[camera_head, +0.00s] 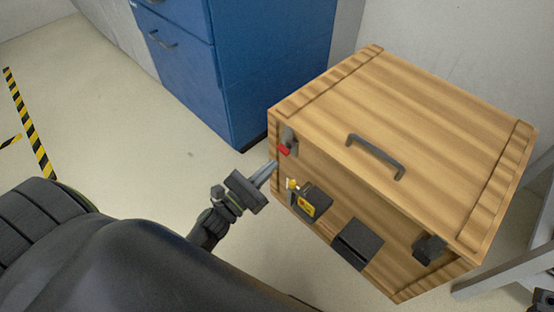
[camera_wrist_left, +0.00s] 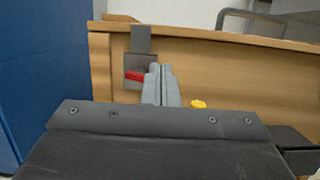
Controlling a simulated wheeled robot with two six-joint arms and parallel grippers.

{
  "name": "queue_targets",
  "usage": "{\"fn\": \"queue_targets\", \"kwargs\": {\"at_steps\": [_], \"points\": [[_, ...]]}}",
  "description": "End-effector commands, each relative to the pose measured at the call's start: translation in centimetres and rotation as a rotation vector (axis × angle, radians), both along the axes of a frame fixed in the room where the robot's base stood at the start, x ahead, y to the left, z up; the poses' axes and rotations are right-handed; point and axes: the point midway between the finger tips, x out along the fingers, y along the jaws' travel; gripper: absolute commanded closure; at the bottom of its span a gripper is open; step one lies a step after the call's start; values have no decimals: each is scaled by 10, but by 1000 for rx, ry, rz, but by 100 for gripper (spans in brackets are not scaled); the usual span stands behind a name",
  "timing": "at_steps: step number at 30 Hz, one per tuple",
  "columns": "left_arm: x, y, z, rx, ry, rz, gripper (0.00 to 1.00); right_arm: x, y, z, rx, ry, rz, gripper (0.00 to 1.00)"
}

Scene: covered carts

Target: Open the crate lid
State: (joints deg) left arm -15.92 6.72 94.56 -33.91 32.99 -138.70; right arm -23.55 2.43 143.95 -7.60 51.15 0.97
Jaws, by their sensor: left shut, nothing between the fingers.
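The wooden crate (camera_head: 335,190) stands on the right, its lid (camera_head: 430,105) lying shut on top with a dark handle (camera_head: 376,155). A grey latch with a red tab (camera_head: 285,148) is on the front face near the left corner; it also shows in the wrist view as a grey strap (camera_wrist_left: 140,40) over a red tab (camera_wrist_left: 135,77). A dark latch (camera_head: 430,248) is near the right end of the front. My left gripper (camera_head: 272,168) is shut and empty, its fingertips just below and in front of the red-tabbed latch; contact cannot be told.
A blue cabinet (camera_head: 220,65) stands behind and left of the crate. A box with a yellow label (camera_head: 307,203) and a dark box (camera_head: 357,243) sit on the crate's front. A grey frame (camera_head: 510,262) is close on the right. Open floor (camera_head: 130,155) lies to the left.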

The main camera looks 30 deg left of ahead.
Motion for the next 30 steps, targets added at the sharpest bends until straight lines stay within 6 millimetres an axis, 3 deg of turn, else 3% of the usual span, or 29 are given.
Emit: {"fn": "queue_targets", "kwargs": {"at_steps": [9, 15, 30], "points": [[55, -18, 16, -6, 0, 1, 100, 1, 0, 1, -1, 6, -2, 100], [76, -24, 20, -6, 3, 1, 100, 1, 0, 1, -2, 7, -3, 100], [81, -26, 21, -5, 5, 1, 100, 1, 0, 1, -2, 8, -3, 100]]}}
